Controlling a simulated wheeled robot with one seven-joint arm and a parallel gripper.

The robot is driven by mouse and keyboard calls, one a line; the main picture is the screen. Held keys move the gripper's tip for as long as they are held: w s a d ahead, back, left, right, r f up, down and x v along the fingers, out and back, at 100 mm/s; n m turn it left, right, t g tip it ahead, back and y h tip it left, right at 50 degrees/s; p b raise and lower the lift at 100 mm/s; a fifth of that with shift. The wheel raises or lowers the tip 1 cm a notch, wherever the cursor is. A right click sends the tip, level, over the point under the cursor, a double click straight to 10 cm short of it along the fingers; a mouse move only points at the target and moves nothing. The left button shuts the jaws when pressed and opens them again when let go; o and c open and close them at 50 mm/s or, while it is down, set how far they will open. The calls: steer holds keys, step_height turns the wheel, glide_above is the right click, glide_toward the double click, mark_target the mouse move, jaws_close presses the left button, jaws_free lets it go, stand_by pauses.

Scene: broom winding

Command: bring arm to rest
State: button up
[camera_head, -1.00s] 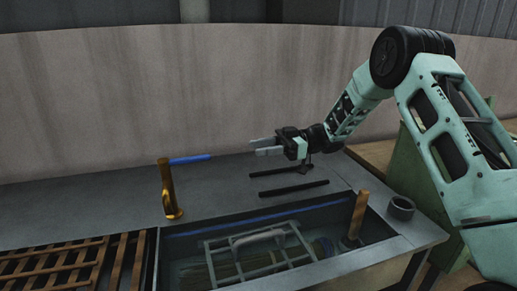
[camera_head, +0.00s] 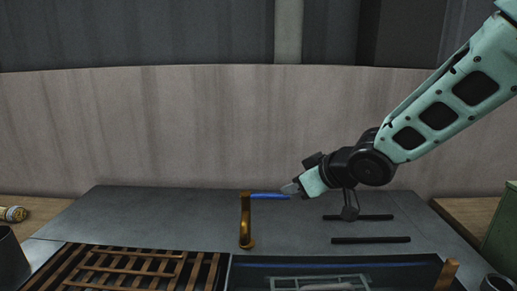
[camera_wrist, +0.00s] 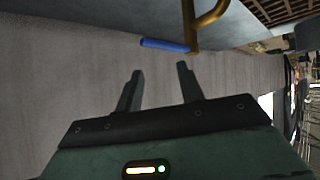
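My gripper (camera_head: 291,188) hangs above the grey worktop (camera_head: 170,212), at the end of my arm that reaches in from the right. In the wrist view its two fingers are apart with nothing between them (camera_wrist: 158,70). A brass post with a bent arm (camera_head: 245,222) stands on the worktop and bears a blue handle (camera_head: 268,196). In the head view the gripper's tips overlap the right end of this handle. In the wrist view the blue handle (camera_wrist: 165,44) lies beyond the fingertips, apart from them.
Two black bars (camera_head: 370,240) lie on the worktop below my wrist. A brown slatted grate (camera_head: 125,270) is at front left, and a sunken basin with a metal rack (camera_head: 335,281) is at front right. A pale wall (camera_head: 150,130) stands behind. A dark cup (camera_head: 10,260) is at far left.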

steer(key=s+d+f+g+h, duration=0.1)
steer(key=s+g+h, duration=0.1)
steer(key=s, duration=0.8)
steer(key=s+d+f+m+g+h+p, duration=0.1)
steer(key=s+d+g, duration=0.1)
steer(key=s, duration=0.9)
steer(key=s+d+f+g+h+p, duration=0.1)
steer(key=s+g, duration=0.3)
steer(key=s, duration=0.7)
steer(key=shift+d+g+h, duration=0.3)
steer(key=shift+d+h, duration=0.3)
steer(key=shift+h, duration=0.2)
